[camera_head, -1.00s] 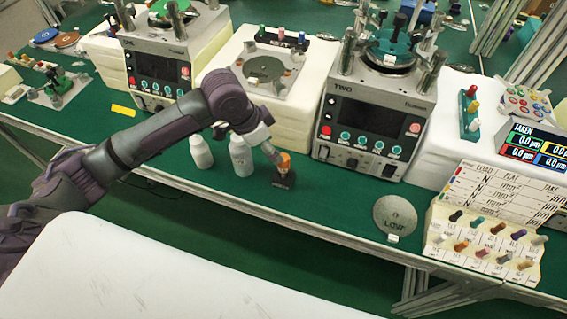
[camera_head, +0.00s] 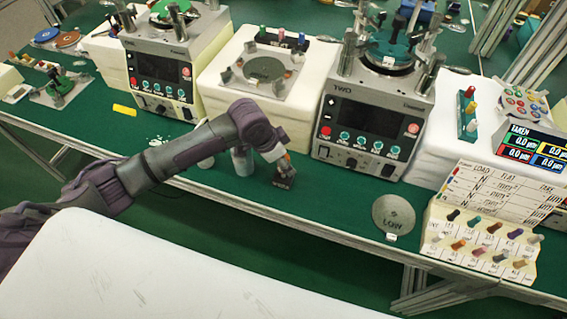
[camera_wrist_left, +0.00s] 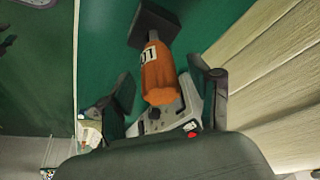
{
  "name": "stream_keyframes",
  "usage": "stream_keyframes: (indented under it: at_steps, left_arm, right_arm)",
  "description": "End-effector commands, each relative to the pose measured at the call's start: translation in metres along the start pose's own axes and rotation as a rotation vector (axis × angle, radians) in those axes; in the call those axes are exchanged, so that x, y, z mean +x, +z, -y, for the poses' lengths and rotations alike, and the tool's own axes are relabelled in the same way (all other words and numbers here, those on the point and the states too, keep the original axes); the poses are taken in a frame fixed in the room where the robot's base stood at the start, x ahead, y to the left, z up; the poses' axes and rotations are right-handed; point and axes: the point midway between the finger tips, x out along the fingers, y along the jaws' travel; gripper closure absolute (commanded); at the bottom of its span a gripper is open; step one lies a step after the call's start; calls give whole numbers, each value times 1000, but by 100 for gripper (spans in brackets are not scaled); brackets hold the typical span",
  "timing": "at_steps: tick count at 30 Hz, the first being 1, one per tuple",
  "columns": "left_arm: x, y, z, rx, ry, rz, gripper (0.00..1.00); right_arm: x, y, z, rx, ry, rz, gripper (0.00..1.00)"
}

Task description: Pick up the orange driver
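The orange driver (camera_wrist_left: 158,75) stands in a small dark holder (camera_wrist_left: 154,22) on the green bench. In the left wrist view its orange handle lies between the two fingers of my left gripper (camera_wrist_left: 165,100), which are spread with gaps on both sides. In the head view my left gripper (camera_head: 280,158) is at the driver, above the dark holder (camera_head: 285,178), and mostly hides the orange handle. My right gripper is not in view.
White bottles (camera_head: 241,160) stand just left of my gripper, partly behind my arm. The machine marked TWO (camera_head: 372,115) is behind to the right. A round LOW plate (camera_head: 394,213) and a rack of coloured handles (camera_head: 480,245) lie further right.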

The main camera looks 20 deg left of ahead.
Motion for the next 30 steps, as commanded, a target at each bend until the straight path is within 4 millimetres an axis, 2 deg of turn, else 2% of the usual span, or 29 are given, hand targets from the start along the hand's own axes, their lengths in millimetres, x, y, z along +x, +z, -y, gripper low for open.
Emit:
stream_keyframes:
  at_steps: [1, 2, 10, 22, 29, 30]
  left_arm:
    - [0, 0, 0, 0, 0, 0, 49]
    - [0, 0, 0, 0, 0, 0, 54]
    - [0, 0, 0, 0, 0, 0, 99]
    - [-7, -3, 1, 1, -2, -3, 100]
    - [-36, -16, 1, 3, -3, -5, 100]
    - [-41, -18, -5, 5, 0, -5, 100]
  right_arm:
    - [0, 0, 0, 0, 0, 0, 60]
    - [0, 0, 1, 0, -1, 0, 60]
    - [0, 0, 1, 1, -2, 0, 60]
    - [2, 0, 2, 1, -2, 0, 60]
    - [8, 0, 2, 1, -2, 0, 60]
    - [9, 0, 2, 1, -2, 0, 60]
